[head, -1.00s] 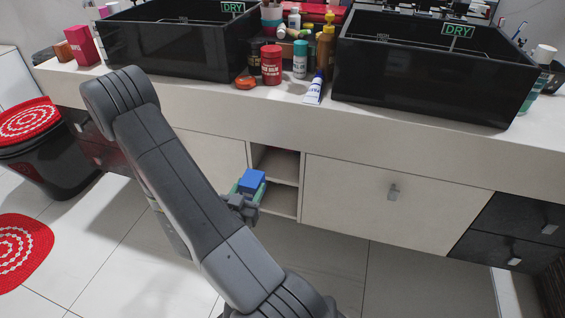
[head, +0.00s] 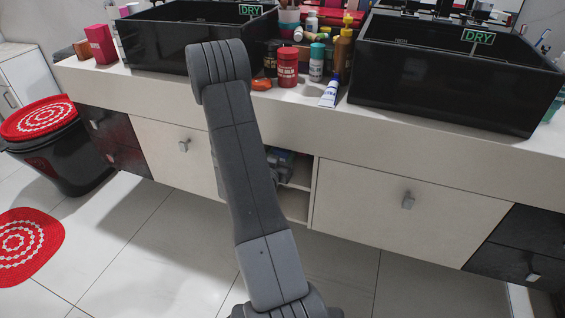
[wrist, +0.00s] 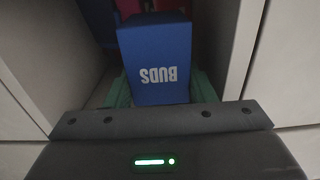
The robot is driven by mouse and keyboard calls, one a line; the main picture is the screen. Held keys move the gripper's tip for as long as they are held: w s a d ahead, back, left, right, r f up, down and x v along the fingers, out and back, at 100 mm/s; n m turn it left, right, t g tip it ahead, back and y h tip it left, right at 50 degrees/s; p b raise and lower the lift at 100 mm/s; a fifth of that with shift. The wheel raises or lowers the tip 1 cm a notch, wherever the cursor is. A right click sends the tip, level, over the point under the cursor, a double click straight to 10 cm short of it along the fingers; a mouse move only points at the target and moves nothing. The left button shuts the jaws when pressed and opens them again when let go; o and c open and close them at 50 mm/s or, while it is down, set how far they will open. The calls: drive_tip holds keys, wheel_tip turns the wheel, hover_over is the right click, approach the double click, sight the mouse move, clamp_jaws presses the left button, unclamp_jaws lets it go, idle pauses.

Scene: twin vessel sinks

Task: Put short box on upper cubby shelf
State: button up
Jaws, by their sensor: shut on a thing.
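The short box is a blue box (wrist: 155,62) with "BUDS" printed on it, upside down in the wrist view. My gripper (wrist: 160,92) is shut on it, with green fingers along both sides. The box and gripper are at the mouth of the open cubby, between its two pale side walls. In the head view my gripper (head: 281,168) is at the cubby's upper opening, partly hidden behind my arm. The cubby shelf (head: 298,187) shows just right of it. I cannot tell whether the box touches the shelf.
Red and dark blue things show deeper in the cubby, behind the box. A drawer front (head: 400,195) with a handle flanks the cubby on the right. The counter above holds two black sinks (head: 450,80), a red jar (head: 287,68) and other bottles.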

drive_tip(key=shift+w+d+f+b, duration=0.15)
drive_tip(key=shift+f+b, duration=0.3)
drive_tip(key=shift+f, duration=0.45)
drive_tip(key=shift+w+a+f+b, duration=0.1)
drive_tip(key=shift+w+f+b, duration=0.25)
drive_tip(key=shift+f, duration=0.5)
drive_tip(key=shift+s+f+b, duration=0.15)
drive_tip(key=shift+f+b, duration=0.05)
drive_tip(key=shift+b, duration=0.15)
drive_tip(key=o, duration=0.8)
drive_tip(key=shift+r, duration=0.1)
drive_tip(key=shift+r+p, duration=0.15)
drive_tip(key=shift+p, duration=0.15)
drive_tip(key=shift+s, duration=0.3)
drive_tip(key=p+v, duration=0.2)
drive_tip(key=v, duration=0.9)
drive_tip(key=shift+s, duration=0.15)
